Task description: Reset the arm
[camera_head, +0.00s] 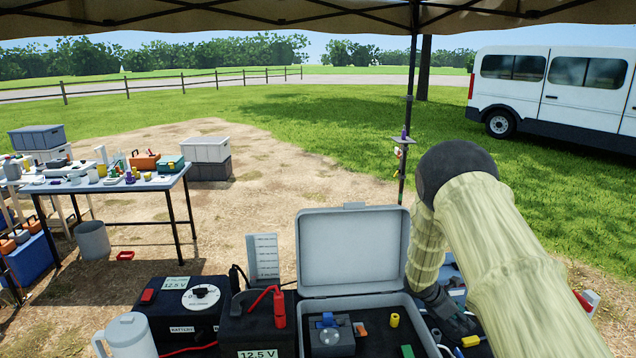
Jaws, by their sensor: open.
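My arm comes in from the lower right in a pale cream sleeve with a black elbow cap. It bends at the elbow and reaches down beside the open grey case (352,250). My gripper (458,328) is the dark part at the lower end, just right of the case, partly hidden by the sleeve. It is open, and I see nothing held in it. A small yellow piece (470,341) lies close by the gripper; I cannot tell whether they touch.
The case holds a blue-and-black device (329,335). Left of it stand black battery boxes (180,312), a red clamp (279,306) and a white jug (128,337). A canopy pole (409,110) rises behind the case. A cluttered table (165,183) stands far left. Open ground lies between.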

